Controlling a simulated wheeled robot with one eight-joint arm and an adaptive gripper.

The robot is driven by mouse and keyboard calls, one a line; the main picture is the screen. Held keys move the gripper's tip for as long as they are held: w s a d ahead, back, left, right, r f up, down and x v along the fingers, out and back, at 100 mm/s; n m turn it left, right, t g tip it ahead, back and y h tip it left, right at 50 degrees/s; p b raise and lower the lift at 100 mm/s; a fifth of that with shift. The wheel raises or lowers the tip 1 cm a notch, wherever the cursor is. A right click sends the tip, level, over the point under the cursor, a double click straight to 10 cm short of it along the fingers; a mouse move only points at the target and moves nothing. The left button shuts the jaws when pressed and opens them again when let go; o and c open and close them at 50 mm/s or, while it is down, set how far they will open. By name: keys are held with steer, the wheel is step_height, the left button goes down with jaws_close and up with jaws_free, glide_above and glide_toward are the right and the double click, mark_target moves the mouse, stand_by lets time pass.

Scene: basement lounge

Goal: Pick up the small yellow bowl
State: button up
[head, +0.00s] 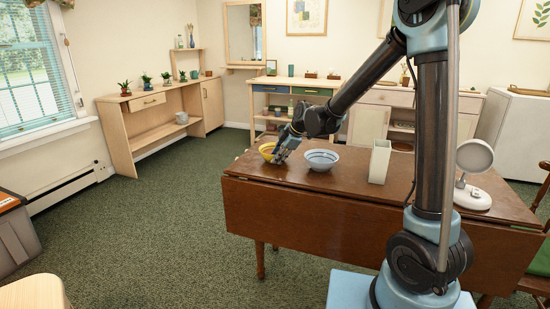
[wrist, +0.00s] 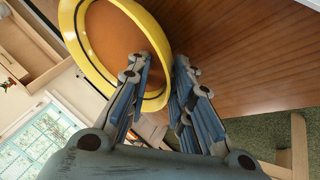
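The small yellow bowl (head: 267,154) is at the table's far left part in the head view, partly hidden by my gripper (head: 281,156). In the wrist view the bowl (wrist: 72,40) shows a yellow rim with a dark line and an orange-brown inside. My gripper (wrist: 160,66) straddles its wall there: one finger is inside the bowl, the other outside. I cannot tell whether the bowl's base touches the table.
A blue-and-white striped bowl (head: 321,160) stands just right of my gripper on the brown wooden table (head: 330,182). A white vase (head: 380,162) and a white round lamp (head: 473,170) stand farther right. The table's left edge is close to the yellow bowl.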

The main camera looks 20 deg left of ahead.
steer(key=shift+a+f, duration=0.2)
steer(key=shift+f, duration=0.15)
steer(key=shift+c, duration=0.6)
steer(key=shift+w, duration=0.1)
jaws_close()
